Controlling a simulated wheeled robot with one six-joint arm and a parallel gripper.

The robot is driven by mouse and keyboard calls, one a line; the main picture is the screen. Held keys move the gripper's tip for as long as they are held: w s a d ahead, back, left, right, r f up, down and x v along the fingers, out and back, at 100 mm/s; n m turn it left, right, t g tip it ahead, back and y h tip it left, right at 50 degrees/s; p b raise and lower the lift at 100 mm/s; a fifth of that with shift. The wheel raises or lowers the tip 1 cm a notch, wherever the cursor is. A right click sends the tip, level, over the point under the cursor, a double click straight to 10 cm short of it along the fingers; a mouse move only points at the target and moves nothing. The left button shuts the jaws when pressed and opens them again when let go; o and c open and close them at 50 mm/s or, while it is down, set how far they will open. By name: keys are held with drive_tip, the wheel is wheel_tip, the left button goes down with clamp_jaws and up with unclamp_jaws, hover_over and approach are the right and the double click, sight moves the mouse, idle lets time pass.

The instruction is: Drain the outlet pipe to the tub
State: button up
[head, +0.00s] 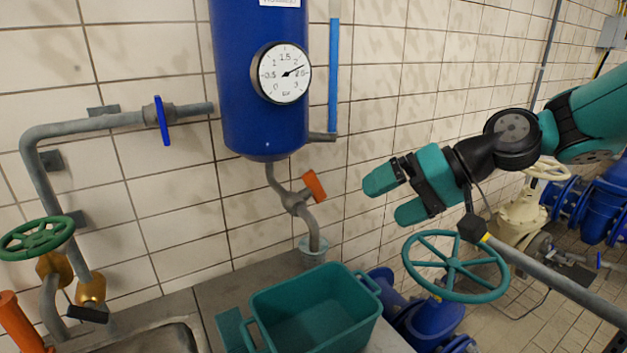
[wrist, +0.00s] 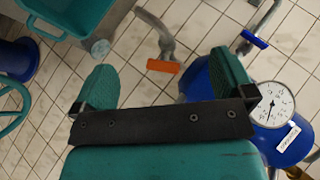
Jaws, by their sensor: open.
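A blue tank (head: 240,90) with a round pressure gauge (head: 282,73) hangs on the tiled wall. A grey outlet pipe (head: 314,228) leads down from its bottom, with an orange valve handle (head: 315,186) set at a slant. The pipe's lower end is at a small pale cup (head: 313,250). A teal tub (head: 315,312) stands on the counter below, in front of the cup. My gripper (head: 384,196) is open and empty, right of the orange handle and apart from it. In the wrist view the orange handle (wrist: 163,67) shows beyond and between the fingers (wrist: 165,85).
A blue-handled valve (head: 162,120) is on the upper left pipe. A green handwheel (head: 37,238) and an orange-red cylinder (head: 18,321) are at the left, near a sink (head: 160,338). A large teal handwheel (head: 455,265) stands right of the tub, below my gripper. A grey rail (head: 550,272) crosses the lower right.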

drive_tip(key=w+d+m+t+y+p, duration=0.1)
drive_tip(key=w+d+m+t+y, duration=0.15)
drive_tip(key=w, duration=0.65)
drive_tip(key=p, duration=0.7)
approach(314, 189)
drive_tip(key=shift+g+y, duration=0.35)
drive_tip(key=shift+y, duration=0.1)
drive_tip(key=x, duration=1)
drive_tip(key=shift+w+d+f, duration=0.1)
drive_tip(key=shift+w+f, duration=0.2)
drive_tip(key=shift+f, duration=0.15)
